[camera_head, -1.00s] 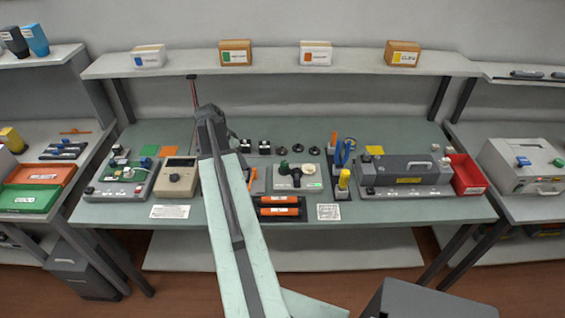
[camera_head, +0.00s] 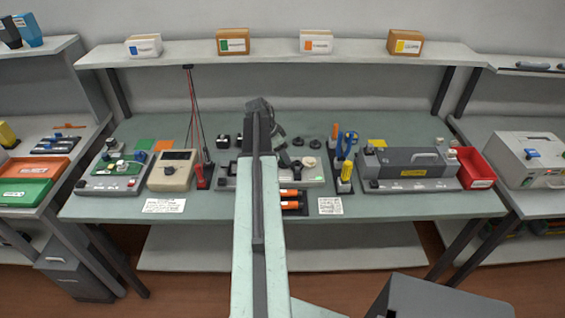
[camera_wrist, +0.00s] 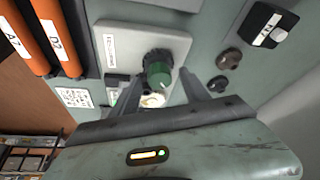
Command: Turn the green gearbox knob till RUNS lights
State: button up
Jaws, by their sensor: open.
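The green gearbox knob (camera_wrist: 158,72) stands on a pale grey unit (camera_wrist: 118,45) in the wrist view, with a dark collar behind it. My gripper (camera_wrist: 162,88) is open, its two fingers on either side of the knob's line of sight; I cannot tell whether they touch it. A cream round part (camera_wrist: 152,100) shows just below the knob. In the head view the unit (camera_head: 303,184) is partly covered by my arm, and the green knob is hidden behind my gripper (camera_head: 278,145). A small green patch shows on the unit; the RUNS lettering cannot be read.
Orange cartridges (camera_wrist: 62,38) lie in a dark rack beside the unit. Dark round knobs (camera_wrist: 229,59) and a black block (camera_wrist: 270,28) are on the bench nearby. A beige meter (camera_head: 173,170), a red probe stand (camera_head: 202,176) and a grey machine (camera_head: 412,168) flank the unit.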

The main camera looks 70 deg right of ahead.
jog(key=shift+f, duration=0.15)
jog(key=shift+s, duration=0.1)
grip_shut()
jog(key=shift+s+a+n+t, duration=0.1)
jog(key=shift+n+t, duration=0.2)
jog(key=shift+n, duration=0.8)
jog(key=shift+n+t+h, duration=0.4)
jog(key=shift+n, duration=0.6)
grip_release()
